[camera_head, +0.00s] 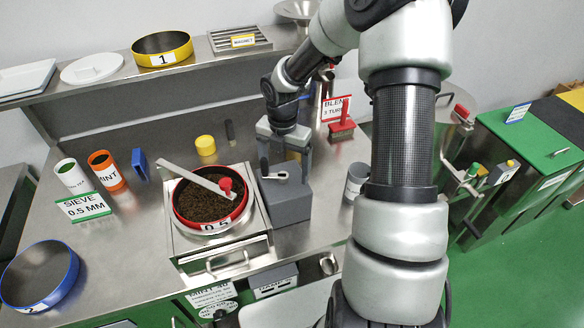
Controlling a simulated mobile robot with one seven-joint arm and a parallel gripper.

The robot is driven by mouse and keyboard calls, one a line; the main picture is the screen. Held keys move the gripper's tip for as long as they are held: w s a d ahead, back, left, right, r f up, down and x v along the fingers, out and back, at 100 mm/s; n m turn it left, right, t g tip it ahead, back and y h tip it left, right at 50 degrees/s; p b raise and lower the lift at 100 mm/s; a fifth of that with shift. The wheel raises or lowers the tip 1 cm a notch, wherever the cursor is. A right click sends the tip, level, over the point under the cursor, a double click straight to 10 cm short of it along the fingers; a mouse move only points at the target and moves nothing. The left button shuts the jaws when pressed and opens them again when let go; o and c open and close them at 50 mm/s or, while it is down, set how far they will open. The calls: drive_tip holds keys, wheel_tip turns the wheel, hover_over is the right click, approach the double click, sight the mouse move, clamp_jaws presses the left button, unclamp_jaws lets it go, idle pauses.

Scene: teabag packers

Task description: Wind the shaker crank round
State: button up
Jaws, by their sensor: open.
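The shaker holds a red-rimmed sieve (180,214) marked 0.5, full of dark leaf, on a square metal base (262,228). A grey bar (188,174) with a red knob (225,184) crosses its top. A grey box (291,205) stands at its right side. A small pale lever with a dark end (275,177), which looks like the crank, sits on top of the box. My gripper (285,165) points down over the box, open, its fingers close around the lever area. Whether it touches the lever is hidden.
A yellow pot (205,145), a white cup (72,176), an orange MINT cup (106,170) and a SIEVE 0.5 MM sign (83,207) stand left. A blue-rimmed sieve (40,278) lies front left. A red-handled block (341,130) and grey cup (355,181) stand right.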

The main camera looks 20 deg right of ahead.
sight(265, 167)
drive_tip(key=shift+w+a, duration=0.35)
drive_tip(key=shift+a, duration=0.45)
drive_tip(key=shift+w+a, duration=0.35)
drive_tip(key=shift+a, duration=0.4)
drive_tip(key=shift+w+a, duration=0.35)
drive_tip(key=shift+a, duration=0.45)
